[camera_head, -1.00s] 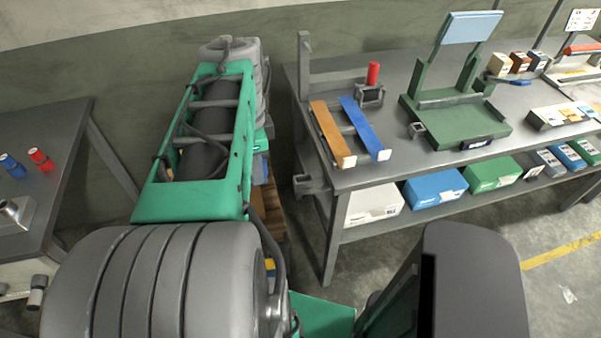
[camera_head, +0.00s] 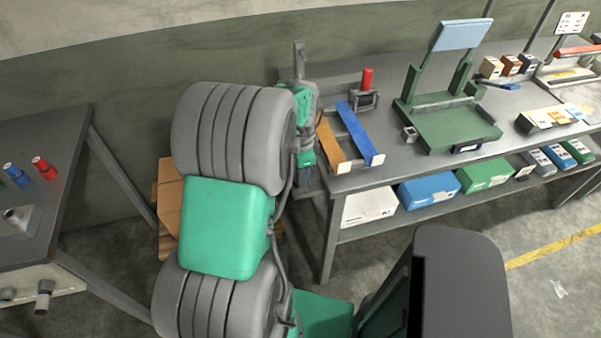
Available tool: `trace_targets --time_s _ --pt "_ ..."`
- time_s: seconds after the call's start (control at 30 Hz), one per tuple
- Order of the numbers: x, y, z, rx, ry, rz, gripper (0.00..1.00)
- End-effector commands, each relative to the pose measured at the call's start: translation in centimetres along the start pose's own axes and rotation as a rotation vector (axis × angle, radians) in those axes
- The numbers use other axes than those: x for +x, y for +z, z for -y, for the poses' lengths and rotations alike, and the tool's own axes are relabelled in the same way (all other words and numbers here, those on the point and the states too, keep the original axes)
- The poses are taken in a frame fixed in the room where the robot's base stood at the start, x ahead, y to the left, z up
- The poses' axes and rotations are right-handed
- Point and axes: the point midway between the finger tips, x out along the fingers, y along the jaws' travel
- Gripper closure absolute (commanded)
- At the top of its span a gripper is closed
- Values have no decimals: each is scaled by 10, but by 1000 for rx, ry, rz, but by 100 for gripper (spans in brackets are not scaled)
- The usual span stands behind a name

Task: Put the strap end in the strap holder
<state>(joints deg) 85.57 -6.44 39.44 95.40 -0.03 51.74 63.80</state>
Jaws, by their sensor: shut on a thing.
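My gripper (camera_head: 309,178) hangs at the left edge of the workbench, small and mostly hidden by my wrist and arm. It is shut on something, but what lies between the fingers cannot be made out. An orange strap-like strip (camera_head: 331,143) and a blue one (camera_head: 360,134) lie side by side on the bench just right of my gripper, each with a pale near end. My wrist covers the area beside the orange strip's far end. I cannot tell for certain which piece is the strap end or the strap holder.
A dark fixture with a red cylinder (camera_head: 367,79) stands behind the strips. A green stand (camera_head: 447,123) is to their right. Boxes (camera_head: 430,187) fill the bench's lower shelf (camera_head: 352,236).

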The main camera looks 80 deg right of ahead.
Motion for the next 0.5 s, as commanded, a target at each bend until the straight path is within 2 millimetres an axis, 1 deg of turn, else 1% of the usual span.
trace_targets --time_s 0.2,0.33,0.37,0.5 --pt "1 0 1 0 -3 -1 100" --pt "6 0 0 0 -2 -1 100" --pt "5 0 0 0 -2 -1 74" --pt "4 0 0 0 -2 -1 63"
